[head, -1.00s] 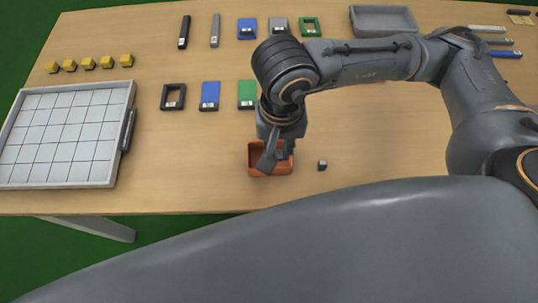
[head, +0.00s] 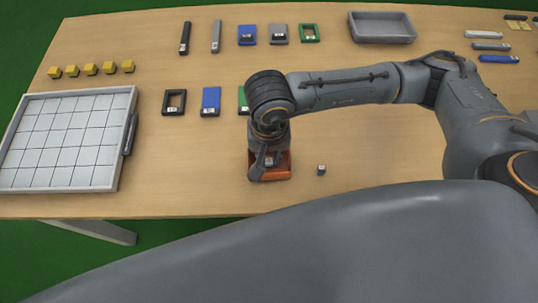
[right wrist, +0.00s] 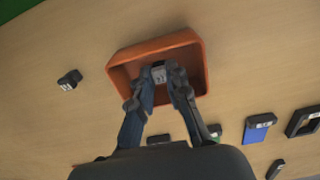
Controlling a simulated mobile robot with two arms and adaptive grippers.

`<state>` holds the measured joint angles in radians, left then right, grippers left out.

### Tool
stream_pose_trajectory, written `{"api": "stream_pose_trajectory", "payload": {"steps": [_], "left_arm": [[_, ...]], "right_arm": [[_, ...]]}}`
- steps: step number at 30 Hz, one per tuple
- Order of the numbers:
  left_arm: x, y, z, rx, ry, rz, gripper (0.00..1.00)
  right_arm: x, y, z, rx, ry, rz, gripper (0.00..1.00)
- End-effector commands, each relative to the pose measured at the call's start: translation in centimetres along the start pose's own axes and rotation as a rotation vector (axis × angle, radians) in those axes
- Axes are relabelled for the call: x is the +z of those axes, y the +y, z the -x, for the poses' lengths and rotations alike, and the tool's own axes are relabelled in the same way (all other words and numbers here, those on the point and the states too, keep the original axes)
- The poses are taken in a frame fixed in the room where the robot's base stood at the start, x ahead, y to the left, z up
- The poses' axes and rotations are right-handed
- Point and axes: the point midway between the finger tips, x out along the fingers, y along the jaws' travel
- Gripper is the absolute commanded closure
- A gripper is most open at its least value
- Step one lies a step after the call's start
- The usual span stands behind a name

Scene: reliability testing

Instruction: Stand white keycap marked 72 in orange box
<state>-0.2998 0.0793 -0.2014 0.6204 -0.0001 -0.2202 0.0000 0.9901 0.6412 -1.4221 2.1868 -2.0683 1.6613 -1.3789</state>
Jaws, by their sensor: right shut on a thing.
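The orange box (head: 283,176) is on the table near the front edge in the head view. It also shows in the right wrist view (right wrist: 119,79). My right gripper (head: 268,166) reaches down into the box from above. In the right wrist view my right gripper (right wrist: 160,92) is shut on a small keycap (right wrist: 159,73) with a pale marked face, inside the box walls. The mark is too small to read surely. Whether the keycap touches the box floor, I cannot tell. My left gripper is not in view.
Another small marked keycap (head: 321,170) stands just right of the box. A white gridded tray (head: 128,98) lies at left, with yellow pieces (head: 91,69) behind it. A grey tray (head: 382,39) sits at the back. Table right of the box is mostly clear.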

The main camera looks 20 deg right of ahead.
Motion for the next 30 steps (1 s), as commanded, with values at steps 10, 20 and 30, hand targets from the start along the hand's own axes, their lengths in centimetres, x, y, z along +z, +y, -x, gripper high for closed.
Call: {"api": "stream_pose_trajectory", "payload": {"steps": [10,20,30], "left_arm": [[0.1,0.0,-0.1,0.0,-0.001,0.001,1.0],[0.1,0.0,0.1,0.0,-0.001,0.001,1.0],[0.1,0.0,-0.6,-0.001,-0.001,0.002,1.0]], "right_arm": [[0.0,0.0,0.0,0.0,0.0,0.0,0.62],[-0.1,-0.1,2.2,-0.003,0.004,0.002,0.62],[-0.1,-0.1,9.5,-0.003,0.005,0.001,0.62]]}}
